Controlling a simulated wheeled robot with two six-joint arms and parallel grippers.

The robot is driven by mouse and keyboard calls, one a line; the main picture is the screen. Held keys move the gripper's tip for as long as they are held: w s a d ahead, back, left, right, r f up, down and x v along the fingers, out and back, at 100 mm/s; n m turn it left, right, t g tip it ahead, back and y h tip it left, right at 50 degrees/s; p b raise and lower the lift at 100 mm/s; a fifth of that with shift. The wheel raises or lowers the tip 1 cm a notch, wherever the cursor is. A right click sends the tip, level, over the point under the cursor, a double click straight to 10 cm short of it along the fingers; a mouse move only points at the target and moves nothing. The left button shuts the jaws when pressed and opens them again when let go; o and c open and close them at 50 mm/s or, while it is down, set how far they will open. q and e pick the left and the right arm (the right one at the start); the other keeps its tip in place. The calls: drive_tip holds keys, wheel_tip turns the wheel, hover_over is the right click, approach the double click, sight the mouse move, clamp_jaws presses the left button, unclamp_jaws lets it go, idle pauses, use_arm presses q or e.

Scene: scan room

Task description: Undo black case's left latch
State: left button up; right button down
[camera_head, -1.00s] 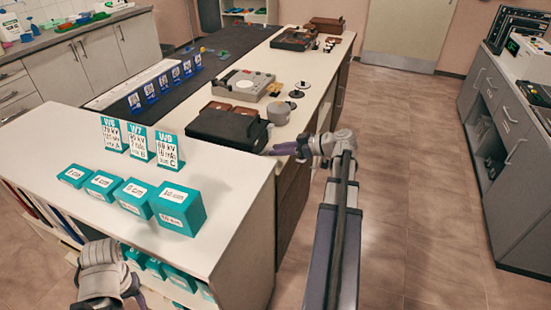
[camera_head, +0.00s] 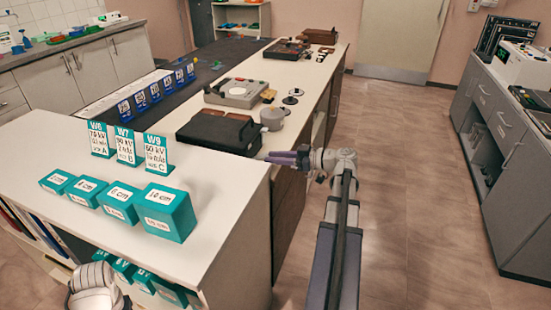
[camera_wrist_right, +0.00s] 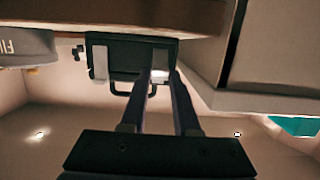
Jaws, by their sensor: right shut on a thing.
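The black case (camera_head: 212,133) lies on the white counter, near its aisle-side edge. The right wrist view shows its dark face (camera_wrist_right: 127,58) with a handle and two pale latches. One latch (camera_wrist_right: 100,62) is on the left of that view. The case's left latch (camera_wrist_right: 160,74) is on the right, partly hidden by my fingers. My right gripper (camera_wrist_right: 163,80) is shut on this latch. In the head view the right gripper (camera_head: 276,158) points left at the counter edge, just in front of the case. Of my left arm, only a white part shows at the bottom edge.
Teal boxes (camera_head: 165,212) and teal cards (camera_head: 156,150) stand on the near counter. A grey round can (camera_head: 273,118) stands beside the case. A grey device (camera_head: 240,92) lies behind it. The aisle floor on the right is clear.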

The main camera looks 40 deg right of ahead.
drive_tip(key=c, duration=0.6)
unclamp_jaws()
drive_tip(key=shift+c, duration=0.2)
drive_tip(key=shift+s, duration=0.1)
drive_tip(key=p+v, duration=0.1)
drive_tip(key=v, duration=0.6)
drive_tip(key=shift+s+d+p, duration=0.2)
drive_tip(key=shift+s+p, duration=0.05)
drive_tip(key=shift+p, duration=0.05)
